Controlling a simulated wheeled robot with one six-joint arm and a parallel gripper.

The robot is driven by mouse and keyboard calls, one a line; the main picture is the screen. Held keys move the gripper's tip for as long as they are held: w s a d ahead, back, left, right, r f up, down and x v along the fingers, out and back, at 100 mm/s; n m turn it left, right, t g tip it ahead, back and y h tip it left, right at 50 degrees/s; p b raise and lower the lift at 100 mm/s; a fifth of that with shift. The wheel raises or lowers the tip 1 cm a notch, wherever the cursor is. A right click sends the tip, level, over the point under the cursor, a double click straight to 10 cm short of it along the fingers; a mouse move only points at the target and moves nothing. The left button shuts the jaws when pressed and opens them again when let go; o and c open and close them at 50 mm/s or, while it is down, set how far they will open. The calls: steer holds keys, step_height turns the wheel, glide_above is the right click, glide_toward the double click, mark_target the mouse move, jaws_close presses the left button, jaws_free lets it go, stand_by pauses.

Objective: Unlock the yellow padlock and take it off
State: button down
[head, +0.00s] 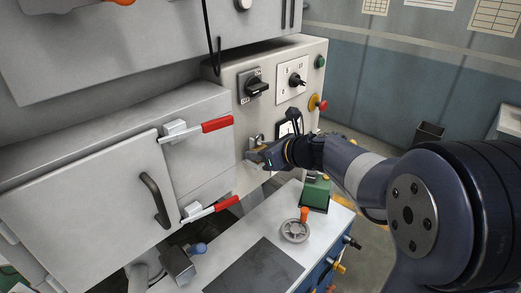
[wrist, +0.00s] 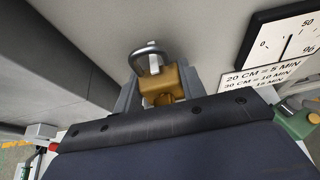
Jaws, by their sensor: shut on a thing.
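The yellow padlock (wrist: 163,80) shows in the wrist view with a brass-coloured body and a grey metal shackle (wrist: 146,52). The shackle runs around a pale tab on the machine's front panel. My gripper (wrist: 160,92) is shut on the padlock body, with a grey finger on each side of it. The lower part of the body is hidden by my gripper. In the head view my gripper (head: 258,156) is at the lower left of the control panel. I cannot tell whether the shackle is locked, and no key is clearly seen.
The control panel (head: 277,118) carries a black rotary switch (head: 256,86), a red-and-yellow emergency button (head: 318,103) and a dial gauge (wrist: 288,45). Red-handled latches (head: 205,127) stick out to the left.

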mark_target(261, 138)
steer(key=shift+r, duration=0.15)
steer(key=shift+r+p, duration=1.75)
steer(key=shift+p, duration=0.05)
